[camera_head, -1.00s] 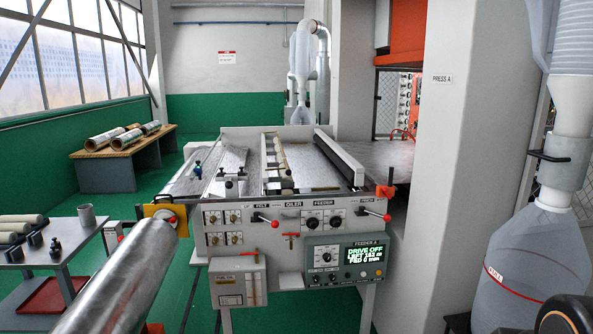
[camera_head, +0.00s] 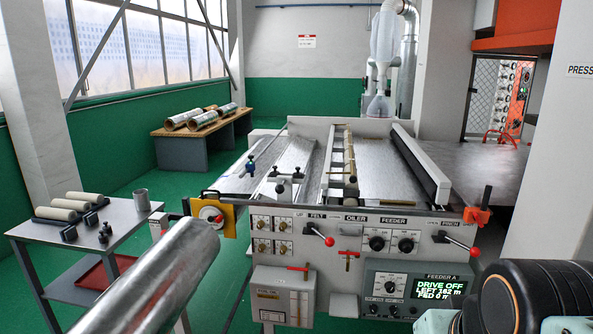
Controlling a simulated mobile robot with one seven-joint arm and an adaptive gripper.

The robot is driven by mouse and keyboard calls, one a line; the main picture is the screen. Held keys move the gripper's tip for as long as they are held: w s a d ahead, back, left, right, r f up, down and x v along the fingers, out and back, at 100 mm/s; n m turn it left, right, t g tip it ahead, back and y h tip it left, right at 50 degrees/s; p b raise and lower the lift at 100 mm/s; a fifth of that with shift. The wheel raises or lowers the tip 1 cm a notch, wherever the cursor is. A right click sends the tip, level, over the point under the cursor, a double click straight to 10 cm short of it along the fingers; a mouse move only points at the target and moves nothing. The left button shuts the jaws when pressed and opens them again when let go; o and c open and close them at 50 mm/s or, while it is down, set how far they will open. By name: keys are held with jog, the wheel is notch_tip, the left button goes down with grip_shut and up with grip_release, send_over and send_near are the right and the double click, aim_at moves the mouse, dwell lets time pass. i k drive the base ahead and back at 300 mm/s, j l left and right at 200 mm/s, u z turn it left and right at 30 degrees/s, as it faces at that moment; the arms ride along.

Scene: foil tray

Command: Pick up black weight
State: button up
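Several small black pieces lie on the grey side cart (camera_head: 40,229) at the left. One is a dark knobbed piece (camera_head: 104,232) near the cart's right side, which looks like a black weight. Two darker blocks, one nearer (camera_head: 69,234) and one farther (camera_head: 91,218), sit by the ends of pale rollers. They are too small to tell apart surely. My gripper is not in view; only dark, rounded links of my arm show at the bottom right, far from the cart.
A feeder machine (camera_head: 357,226) with levers and a lit display fills the middle. A big metal foil roll (camera_head: 155,275) juts toward me between cart and machine. Pale rollers (camera_head: 70,204) and a grey cup (camera_head: 141,199) share the cart top. A bench (camera_head: 203,139) with rolls stands behind.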

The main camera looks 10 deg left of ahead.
aim_at(273, 173)
jog(key=i+u, duration=0.45)
jog(key=i+l+u, duration=0.1)
jog(key=i+u, duration=0.15)
jog(key=u, duration=0.2)
jog(key=i+l+u, duration=0.25)
jog(key=u, duration=0.15)
jog(key=i+l+u, duration=0.65)
jog(key=u, duration=0.15)
jog(key=i+l+u, duration=0.15)
jog(key=l+u, duration=0.15)
jog(key=l, duration=0.15)
